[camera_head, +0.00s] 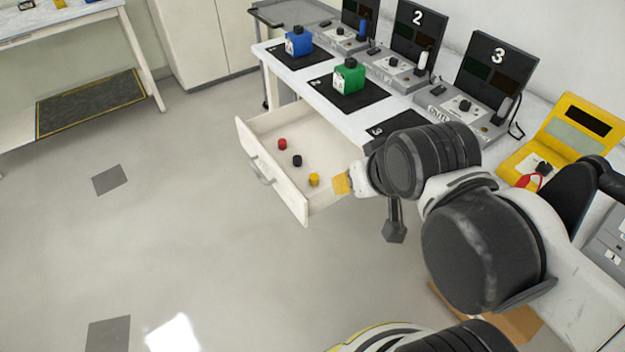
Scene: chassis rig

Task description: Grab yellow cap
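The yellow cap (314,180) is a small round piece lying in the front right part of the open white drawer (283,186). A black cap (297,160) and a red cap (282,144) lie behind it in the same drawer. The end of my arm is just right of the yellow cap in the picture, over the drawer's right side.
A white bench (333,98) above the drawer holds a blue container (299,42), a green container (349,76) on black mats, and numbered grey units. A yellow case (566,136) stands at the right. The floor left of the drawer is clear.

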